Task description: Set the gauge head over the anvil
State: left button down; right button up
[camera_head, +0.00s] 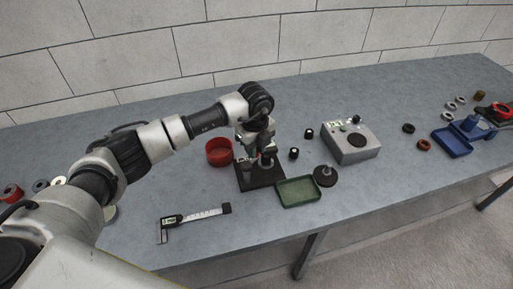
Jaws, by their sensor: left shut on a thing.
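My left arm comes in from the left and reaches down over a small gauge stand with a dark square base (262,184). My left gripper (254,158) is just above this base, shut on what looks like the gauge head (266,159). The head is small and partly hidden by the gripper and wrist. The anvil on the base is too small and covered to make out clearly, so I cannot tell how the head lines up with it. My right gripper is not in view.
A red bowl (219,151) stands left of the stand. A green tray (299,191) and a dark round piece (325,176) lie to its right. A grey box (351,143) is behind them. A digital caliper (196,217) lies in front. A blue tray (452,142) is far right.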

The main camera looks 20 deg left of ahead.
pick_arm(q)
jog(key=shift+w+a+r, duration=0.1)
dwell(0.4)
jog(key=c, duration=1)
grip_release()
notch_tip(320, 180, up, 11)
jog(key=shift+f+b, duration=0.15)
jog(key=shift+b, duration=0.85)
